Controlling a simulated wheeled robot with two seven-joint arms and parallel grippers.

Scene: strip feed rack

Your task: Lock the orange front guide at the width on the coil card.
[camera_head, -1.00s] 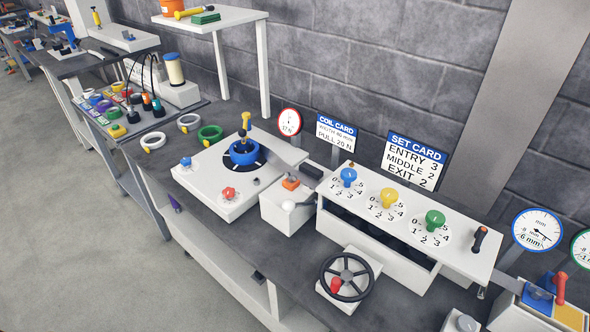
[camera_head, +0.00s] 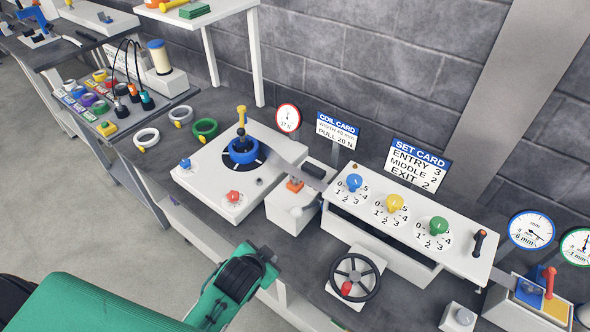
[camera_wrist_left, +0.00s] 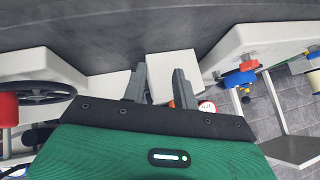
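The orange front guide (camera_head: 295,185) sits on top of a white box (camera_head: 282,213) between the coil plate and the knob panel. A pale round knob (camera_head: 297,212) is on that box. The coil card (camera_head: 337,130) stands behind it; its width line is too small to read surely, below it is PULL 20 N. My left gripper (camera_head: 270,257) is in front of and below the box, apart from it. In the left wrist view its fingers (camera_wrist_left: 160,82) are spread and empty, with a bit of orange (camera_wrist_left: 171,104) partly hidden behind them. My right gripper is not in view.
The coil plate (camera_head: 205,178) with a blue hub (camera_head: 243,150) is left of the box. The knob panel (camera_head: 370,215) is to the right. A black handwheel (camera_head: 356,277) stands front right, near the left gripper's side. A set card (camera_head: 418,163) stands behind the panel.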

